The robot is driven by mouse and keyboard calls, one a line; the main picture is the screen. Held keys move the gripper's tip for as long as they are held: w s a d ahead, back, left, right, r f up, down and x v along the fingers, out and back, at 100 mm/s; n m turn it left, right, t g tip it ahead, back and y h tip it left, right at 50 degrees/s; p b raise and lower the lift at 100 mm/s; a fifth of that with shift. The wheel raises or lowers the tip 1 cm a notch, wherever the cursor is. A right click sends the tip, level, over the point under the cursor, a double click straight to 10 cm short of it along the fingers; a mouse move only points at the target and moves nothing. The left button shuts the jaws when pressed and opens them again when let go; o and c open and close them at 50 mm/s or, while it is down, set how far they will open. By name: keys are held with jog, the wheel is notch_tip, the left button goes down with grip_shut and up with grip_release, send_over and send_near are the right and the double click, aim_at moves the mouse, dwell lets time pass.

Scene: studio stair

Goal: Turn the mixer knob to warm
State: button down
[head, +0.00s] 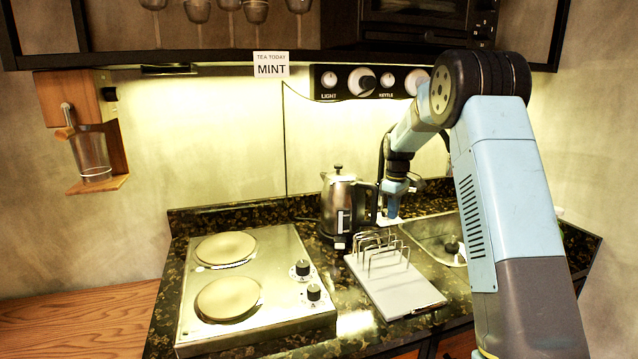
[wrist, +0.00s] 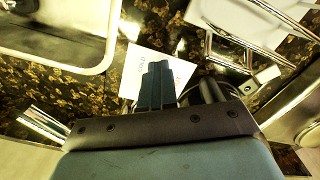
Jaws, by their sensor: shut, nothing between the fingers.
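My gripper (head: 392,212) points down behind the toast rack, between the kettle and the sink. In the wrist view its dark fingers (wrist: 157,72) are together and hold nothing. They overlap a white card or plate (wrist: 140,62) with faint lettering, too blurred to read surely. A small white patch (head: 388,222) shows under the gripper in the head view. I cannot make out the mixer knob itself in either view; the gripper may hide it. Whether the fingertips touch anything I cannot tell.
The steel kettle (head: 338,205) stands close left of my gripper. The wire toast rack on its board (head: 400,290) is in front. The sink (head: 427,236) is to the right. A two-plate hob (head: 270,250) lies left. A wall panel (head: 342,94) carries knobs.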

jog(key=shift+w+d, duration=0.45)
jog(key=shift+d, duration=0.1)
jog(key=shift+w+d, duration=0.3)
jog(key=shift+w, duration=0.25)
dwell(0.3)
jog(key=shift+s+d, duration=0.1)
jog(key=shift+d, duration=0.05)
jog(key=shift+s+d, duration=0.1)
jog(key=shift+d, duration=0.1)
notch_tip(320, 180, up, 6)
dwell(0.7)
